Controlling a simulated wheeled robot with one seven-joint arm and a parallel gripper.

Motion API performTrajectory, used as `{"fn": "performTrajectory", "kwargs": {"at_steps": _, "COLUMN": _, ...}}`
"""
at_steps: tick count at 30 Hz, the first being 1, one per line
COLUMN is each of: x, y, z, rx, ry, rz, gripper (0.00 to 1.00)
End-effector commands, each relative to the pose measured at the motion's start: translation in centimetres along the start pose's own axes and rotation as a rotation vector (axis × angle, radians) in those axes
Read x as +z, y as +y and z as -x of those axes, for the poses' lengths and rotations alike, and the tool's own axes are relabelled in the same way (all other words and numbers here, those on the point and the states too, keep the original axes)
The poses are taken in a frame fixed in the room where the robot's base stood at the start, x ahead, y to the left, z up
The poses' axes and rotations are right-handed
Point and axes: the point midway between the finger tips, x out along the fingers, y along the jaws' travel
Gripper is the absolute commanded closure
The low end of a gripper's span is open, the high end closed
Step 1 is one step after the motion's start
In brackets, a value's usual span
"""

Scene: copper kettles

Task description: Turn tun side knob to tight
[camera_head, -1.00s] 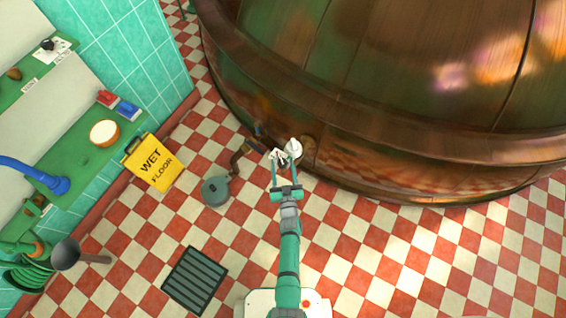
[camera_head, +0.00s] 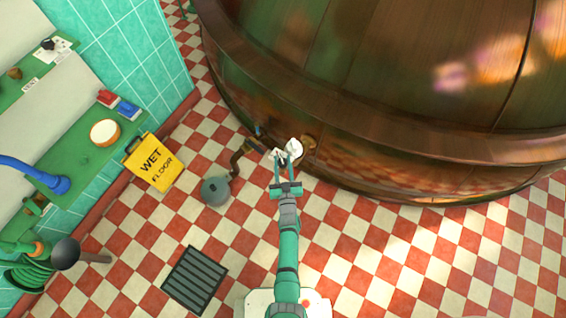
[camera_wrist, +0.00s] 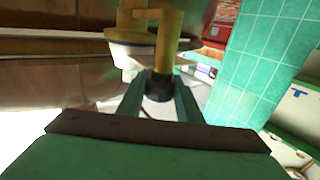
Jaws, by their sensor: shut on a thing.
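The tun (camera_head: 400,120) is a large, rounded, copper-brown vessel filling the upper right of the head view. Its lower side also shows at the left of the wrist view (camera_wrist: 50,80). A brass fitting on the tun's side (camera_head: 309,143) shows beside my fingertips. In the wrist view, a yellow brass bar (camera_wrist: 168,40) runs down to a dark rounded end, the knob (camera_wrist: 159,87), between my fingers. My gripper (camera_head: 286,154) is shut on this knob, close to the tun's lower wall. My fingers hide most of the knob in the head view, and no tight mark is readable.
A yellow wet floor sign (camera_head: 153,162) stands left, near a green shelf (camera_head: 85,170). A grey-green round thing (camera_head: 215,190) with a bent pipe lies left of my gripper. A floor grate (camera_head: 195,280) is lower left. Checkered floor to the right is clear.

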Motion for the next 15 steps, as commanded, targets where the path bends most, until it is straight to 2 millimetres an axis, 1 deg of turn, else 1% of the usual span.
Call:
{"fn": "performTrajectory", "kwargs": {"at_steps": 8, "x": 0.01, "y": 0.04, "z": 0.07, "rx": 0.082, "ry": 0.000, "rz": -0.002, "gripper": 0.90}}
{"fn": "performTrajectory", "kwargs": {"at_steps": 15, "x": -0.01, "y": 0.03, "z": 0.05, "rx": 0.192, "ry": 0.001, "rz": -0.002, "gripper": 0.90}}
